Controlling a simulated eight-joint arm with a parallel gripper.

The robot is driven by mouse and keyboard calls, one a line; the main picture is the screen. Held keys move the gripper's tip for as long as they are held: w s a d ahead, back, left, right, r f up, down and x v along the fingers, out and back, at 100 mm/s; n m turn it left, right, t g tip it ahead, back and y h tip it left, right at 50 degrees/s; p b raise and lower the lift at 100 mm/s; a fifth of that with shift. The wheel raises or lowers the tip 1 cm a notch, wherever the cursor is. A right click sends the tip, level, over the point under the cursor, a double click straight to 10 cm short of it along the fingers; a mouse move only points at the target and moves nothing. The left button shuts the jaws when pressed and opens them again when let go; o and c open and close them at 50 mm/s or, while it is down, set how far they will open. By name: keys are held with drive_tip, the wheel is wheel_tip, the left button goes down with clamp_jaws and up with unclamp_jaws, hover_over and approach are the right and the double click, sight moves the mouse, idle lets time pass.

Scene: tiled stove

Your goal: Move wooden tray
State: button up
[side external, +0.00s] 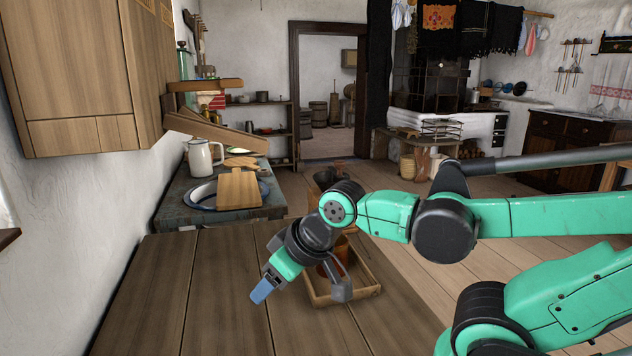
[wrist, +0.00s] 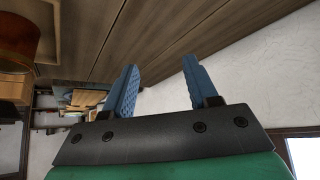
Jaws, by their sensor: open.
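The wooden tray (side external: 362,293) is a shallow, light-brown open box on the plank table, just behind and right of my gripper in the side view. A reddish-brown rounded item sits in it, partly hidden by my wrist. My gripper (side external: 262,291) points down and left over the table, left of the tray and apart from it. In the wrist view, my gripper (wrist: 159,64) has its two blue fingers apart with nothing between them. A wooden edge, likely the tray (wrist: 14,88), shows at the far left there, cut off by the frame.
The plank table (side external: 215,285) is bare left of the tray. Behind it, a dark bench holds a blue-rimmed plate (side external: 200,196), a cutting board (side external: 239,190) and a white jug (side external: 201,158). A wooden cabinet (side external: 75,75) hangs on the left wall.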

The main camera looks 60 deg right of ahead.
drive_tip(key=shift+w+d+r, duration=0.1)
drive_tip(key=shift+d, duration=0.1)
drive_tip(key=c, duration=0.6)
drive_tip(key=d+m, duration=0.2)
drive_tip(key=w+d+r+m+g+h, duration=0.1)
drive_tip(key=d+m, duration=0.1)
drive_tip(key=w+d+m+g, duration=0.1)
drive_tip(key=d+m, duration=0.1)
drive_tip(key=shift+w+d+r, duration=0.2)
drive_tip(key=shift+d+r, duration=0.2)
clamp_jaws()
drive_tip(key=m+g+y, duration=0.1)
drive_tip(key=m+g, duration=0.4)
drive_tip(key=m, duration=1.6)
hover_over(368, 260)
drive_tip(key=s+d, duration=0.2)
wheel_tip(368, 260, down, 6)
wheel_tip(368, 260, down, 9)
drive_tip(key=shift+r, duration=0.15)
drive_tip(key=shift+w+a+f, duration=0.2)
drive_tip(key=shift+w+a, duration=0.3)
drive_tip(key=shift+a, duration=0.05)
drive_tip(key=shift+w+a+f, duration=0.2)
drive_tip(key=shift+w+a, duration=0.3)
drive_tip(key=shift+a, duration=0.05)
drive_tip(key=shift+w+a, duration=0.4)
